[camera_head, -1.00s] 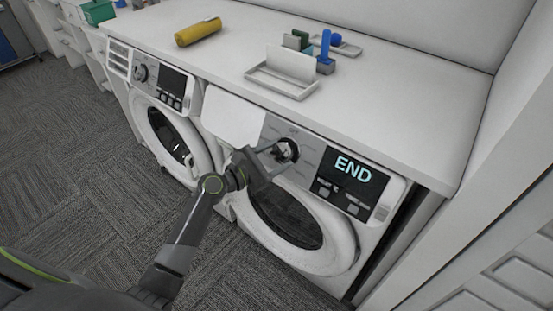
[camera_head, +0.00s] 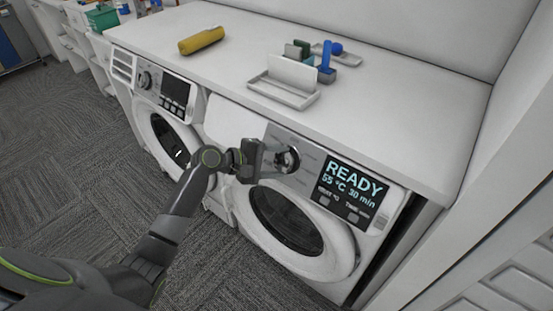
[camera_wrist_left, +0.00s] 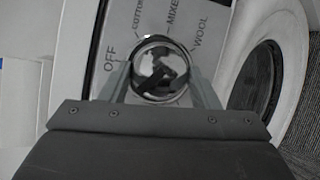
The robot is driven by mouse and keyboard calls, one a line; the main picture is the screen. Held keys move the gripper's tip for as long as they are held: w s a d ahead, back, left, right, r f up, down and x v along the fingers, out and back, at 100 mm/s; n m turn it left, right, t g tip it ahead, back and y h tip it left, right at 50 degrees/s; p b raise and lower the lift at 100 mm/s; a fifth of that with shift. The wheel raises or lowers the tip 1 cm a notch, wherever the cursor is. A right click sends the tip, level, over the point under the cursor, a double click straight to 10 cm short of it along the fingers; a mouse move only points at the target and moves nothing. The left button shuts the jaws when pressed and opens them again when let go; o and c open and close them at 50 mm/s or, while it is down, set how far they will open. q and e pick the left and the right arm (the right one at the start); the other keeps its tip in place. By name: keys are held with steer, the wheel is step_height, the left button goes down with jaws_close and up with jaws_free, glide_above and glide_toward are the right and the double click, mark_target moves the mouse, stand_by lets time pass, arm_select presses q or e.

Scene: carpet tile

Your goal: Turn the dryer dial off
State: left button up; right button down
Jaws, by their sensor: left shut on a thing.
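The dryer (camera_head: 310,235) is the nearer white front-loading machine, with a round glass door. Its dial (camera_head: 290,158) sits on the grey panel left of a display (camera_head: 350,188) reading "READY 55 °C 30 min". My left gripper (camera_head: 281,158) is at the dial, shut on it from the left and front. In the left wrist view the dial (camera_wrist_left: 158,66) is a shiny ring with a dark bar, between the two fingers. Labels OFF, COTTON, MIXED and WOOL surround it. I cannot tell which label it points to. My right gripper is not in view.
A second white machine (camera_head: 165,110) stands left of the dryer. The white countertop (camera_head: 400,110) above holds a yellow bottle-like item (camera_head: 201,40), a white tray (camera_head: 285,92) and small blue and green items. A white panel stands close on the right. Carpet is clear at left.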

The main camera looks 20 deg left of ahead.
arm_select(q)
steer(key=m+g+y+p, duration=0.1)
steer(key=m, duration=0.1)
steer(key=r+m+g+p, duration=0.1)
steer(key=m+p, duration=0.1)
steer(key=m, duration=0.1)
steer(key=shift+w+d+y+p, duration=0.1)
steer(key=shift+y+p, duration=0.2)
steer(key=shift+y, duration=0.1)
steer(key=m+y+p, duration=0.1)
steer(key=m+p, duration=0.1)
steer(key=shift+d+m, duration=0.1)
steer(key=shift+m, duration=0.2)
steer(key=shift+f+m+g+y+p, duration=0.1)
steer(key=shift+m+g+y+p, duration=0.35)
steer(key=shift+m+p, duration=0.2)
steer(key=shift+m, duration=0.25)
steer(key=o, duration=1)
steer(key=b+v, duration=0.1)
steer(key=v, duration=1.6)
steer(key=shift+s+d, duration=0.15)
steer(key=shift+s, duration=0.1)
